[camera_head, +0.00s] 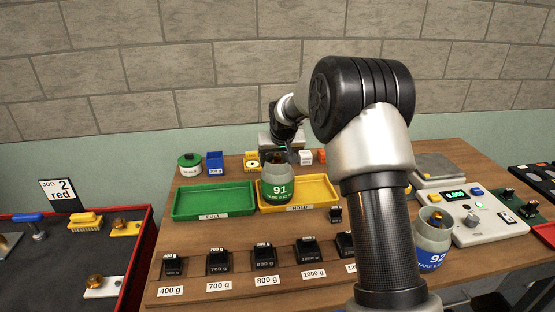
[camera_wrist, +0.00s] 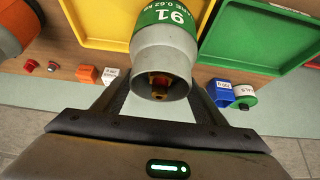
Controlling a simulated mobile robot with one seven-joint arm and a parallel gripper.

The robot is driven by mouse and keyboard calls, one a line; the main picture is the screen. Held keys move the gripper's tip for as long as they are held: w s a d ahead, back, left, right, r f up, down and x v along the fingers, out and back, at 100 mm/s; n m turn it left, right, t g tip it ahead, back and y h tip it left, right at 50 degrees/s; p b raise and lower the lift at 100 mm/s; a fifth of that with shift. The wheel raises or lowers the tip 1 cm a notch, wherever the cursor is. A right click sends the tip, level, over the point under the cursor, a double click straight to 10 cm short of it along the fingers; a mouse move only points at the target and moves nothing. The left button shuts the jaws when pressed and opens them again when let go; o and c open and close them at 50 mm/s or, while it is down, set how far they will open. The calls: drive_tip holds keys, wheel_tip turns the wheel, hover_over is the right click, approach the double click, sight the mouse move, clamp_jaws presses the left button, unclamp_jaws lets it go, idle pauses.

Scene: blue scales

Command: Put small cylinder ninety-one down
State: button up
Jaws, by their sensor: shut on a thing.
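Cylinder ninety-one (camera_head: 278,188) is grey with a green band marked 91. It stands roughly upright at the left end of the yellow HOLD tray (camera_head: 318,190), close to the green FULL tray (camera_head: 213,201). I cannot tell whether its base touches the tray. My gripper (camera_head: 283,152) is shut on its neck from behind, partly hidden by my arm. In the wrist view cylinder ninety-one (camera_wrist: 166,55) sits between my fingers (camera_wrist: 162,88), its open top and brass fitting towards the camera. The yellow tray (camera_wrist: 103,22) and green tray (camera_wrist: 262,38) lie on either side.
Cylinder ninety-two (camera_head: 432,240) stands at the right by a scale (camera_head: 470,215) with a lit display. Labelled black weights (camera_head: 264,257) line the table front. Small coloured containers (camera_head: 214,162) stand behind the trays. The green tray is empty.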

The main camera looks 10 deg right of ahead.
drive_tip(key=shift+w+r, duration=0.1)
drive_tip(key=shift+r, duration=0.1)
drive_tip(key=shift+f, duration=0.15)
drive_tip(key=o, duration=2.1)
drive_tip(key=shift+f, duration=0.15)
